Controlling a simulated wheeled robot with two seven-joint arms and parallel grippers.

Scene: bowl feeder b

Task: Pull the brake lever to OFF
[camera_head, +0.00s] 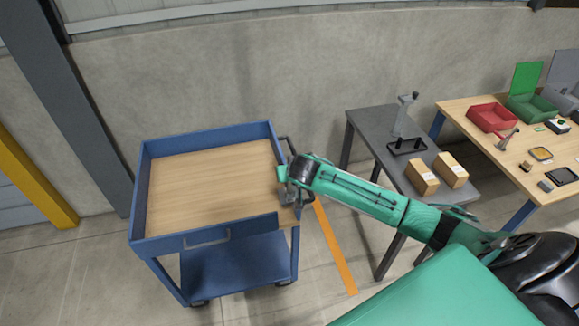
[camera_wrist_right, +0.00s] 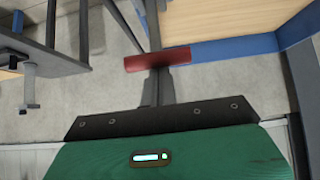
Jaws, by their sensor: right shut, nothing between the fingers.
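The brake lever shows in the right wrist view as a short red bar (camera_wrist_right: 158,60) lying crosswise beside the cart. My right gripper (camera_wrist_right: 160,78) has its dark fingers together, pointing at the middle of the red bar. The fingertips meet or overlap the bar in the picture; I cannot tell whether they touch it. In the head view the right gripper (camera_head: 288,190) is at the right side of the blue cart (camera_head: 140,205), and the lever is hidden there by the hand and arm. The left gripper is not in view.
The cart's wooden top (camera_head: 210,185) is empty. A dark handle bar (camera_head: 289,142) stands at its right side. A grey table (camera_head: 375,122) with two cardboard boxes and a black tray is to the right. A wooden bench (camera_head: 465,120) with bins stands farther right.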

